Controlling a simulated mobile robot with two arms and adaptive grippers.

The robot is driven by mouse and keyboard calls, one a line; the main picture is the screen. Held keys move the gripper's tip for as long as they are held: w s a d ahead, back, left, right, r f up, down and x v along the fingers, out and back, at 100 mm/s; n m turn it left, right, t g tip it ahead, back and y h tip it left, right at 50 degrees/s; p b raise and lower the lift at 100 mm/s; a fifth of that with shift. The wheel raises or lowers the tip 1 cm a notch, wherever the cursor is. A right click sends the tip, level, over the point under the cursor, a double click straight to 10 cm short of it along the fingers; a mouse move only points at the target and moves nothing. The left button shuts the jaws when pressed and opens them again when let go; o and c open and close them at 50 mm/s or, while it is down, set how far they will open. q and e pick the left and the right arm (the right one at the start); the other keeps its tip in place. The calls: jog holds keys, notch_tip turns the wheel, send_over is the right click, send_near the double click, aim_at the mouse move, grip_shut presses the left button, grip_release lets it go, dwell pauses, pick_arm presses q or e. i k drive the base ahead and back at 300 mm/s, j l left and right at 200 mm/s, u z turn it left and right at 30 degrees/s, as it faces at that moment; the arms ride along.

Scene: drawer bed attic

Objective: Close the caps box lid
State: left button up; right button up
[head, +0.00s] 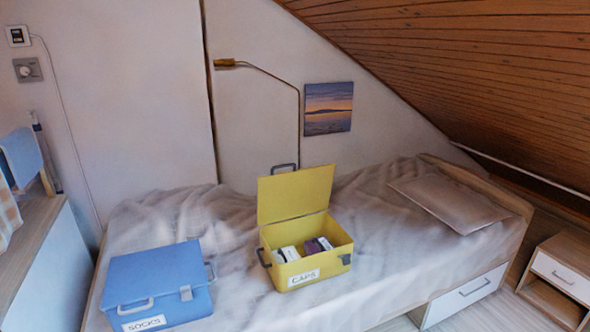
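The yellow caps box (305,266) stands on the bed in the middle of the head view, with a label reading CAPS on its front. Its yellow lid (296,194) is open and stands roughly upright at the back of the box, with a dark handle (283,168) at its top edge. Several white and dark items (302,249) lie inside the box. A dark latch shows at the front right and a dark handle on the left side. Neither of my grippers shows in this view.
A blue socks box (158,283) with its lid shut stands on the bed, left of the caps box. A pillow (450,201) lies at the bed's right end. A lamp (226,63) hangs above on a thin arm. A bed drawer (466,297) is at the lower right.

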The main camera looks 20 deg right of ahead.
aim_at(294, 193)
jog(key=i+l+u, duration=0.2)
jog(key=i+l, duration=0.2)
jog(key=l, duration=0.2)
jog(key=i+l, duration=0.15)
jog(key=l, duration=0.2)
jog(key=i+l+u, duration=0.15)
jog(key=i+l, duration=0.05)
jog(key=l, duration=0.1)
